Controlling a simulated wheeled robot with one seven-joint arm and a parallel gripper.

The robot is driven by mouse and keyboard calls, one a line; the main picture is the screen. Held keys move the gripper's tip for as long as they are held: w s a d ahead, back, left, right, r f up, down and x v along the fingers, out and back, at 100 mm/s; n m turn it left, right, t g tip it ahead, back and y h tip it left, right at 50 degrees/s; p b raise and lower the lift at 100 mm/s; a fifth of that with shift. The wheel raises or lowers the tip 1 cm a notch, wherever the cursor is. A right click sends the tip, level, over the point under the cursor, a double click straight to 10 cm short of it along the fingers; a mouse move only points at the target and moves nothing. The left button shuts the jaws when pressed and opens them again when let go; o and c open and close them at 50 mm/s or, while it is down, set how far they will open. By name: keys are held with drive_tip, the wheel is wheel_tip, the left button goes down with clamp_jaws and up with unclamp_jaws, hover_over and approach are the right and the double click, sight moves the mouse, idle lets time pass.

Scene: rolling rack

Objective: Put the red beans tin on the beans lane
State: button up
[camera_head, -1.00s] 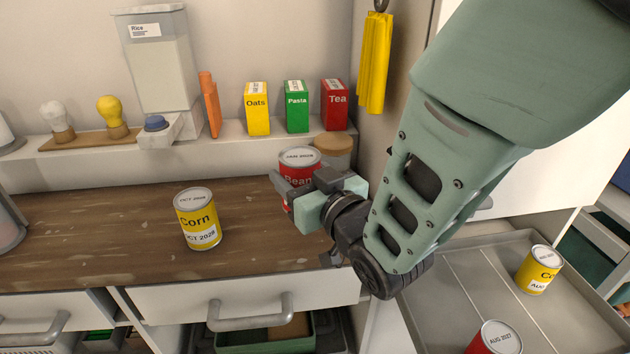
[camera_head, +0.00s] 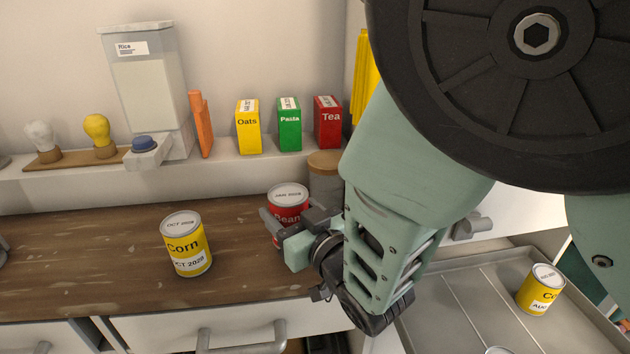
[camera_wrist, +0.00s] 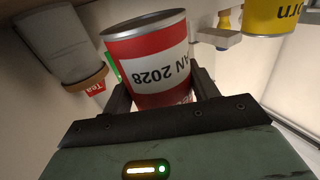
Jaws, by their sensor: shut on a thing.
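The red beans tin (camera_head: 288,204) is between the fingers of my gripper (camera_head: 283,226), over the right part of the wooden counter in the head view. My gripper is shut on it. In the wrist view the tin (camera_wrist: 150,60) fills the middle, gripped between both dark fingers, its date label upside down. I cannot tell whether its base touches the counter. The rolling tray (camera_head: 450,320) at the lower right has lanes split by thin dividers. A yellow corn tin (camera_head: 540,290) stands in its right part. A tin top (camera_head: 498,350) shows at the bottom edge.
Another corn tin (camera_head: 186,245) stands on the counter (camera_head: 100,250), left of my gripper. A jar with a wooden lid (camera_head: 325,175) stands close behind the held tin. Oats, pasta and tea boxes line the shelf (camera_head: 225,165). My arm hides part of the tray.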

drive_tip(key=shift+f, duration=1.9)
drive_tip(key=o, duration=1.3)
drive_tip(key=shift+f, duration=0.15)
drive_tip(key=p+v, duration=0.9)
drive_tip(key=v, duration=0.8)
drive_tip(key=shift+s+d+f, duration=0.1)
drive_tip(key=shift+s, duration=0.15)
